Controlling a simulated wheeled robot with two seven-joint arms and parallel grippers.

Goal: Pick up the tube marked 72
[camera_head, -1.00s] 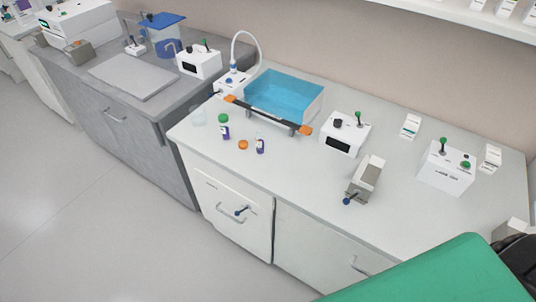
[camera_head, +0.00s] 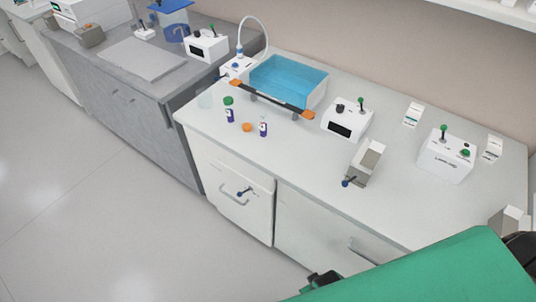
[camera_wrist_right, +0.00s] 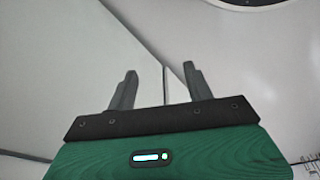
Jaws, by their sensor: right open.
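Two small white-and-purple tubes stand on the white bench in the head view. One tube (camera_head: 230,116) has a green cap, and the other tube (camera_head: 263,129) stands to its right. Their markings are too small to read, so I cannot tell which is 72. An orange cap (camera_head: 247,127) lies between them. My right gripper (camera_wrist_right: 160,70) is open and empty in the right wrist view, away from the tubes. Part of it (camera_head: 325,280) shows at the bottom of the head view, in front of the bench. My left gripper is not in view.
A blue-lined tray (camera_head: 288,80) with an orange-ended black bar stands behind the tubes. White devices (camera_head: 346,119) (camera_head: 447,155) and a grey box (camera_head: 366,162) stand to the right. A clear cup (camera_head: 205,100) is left of the tubes. Bare bench lies around the grey box.

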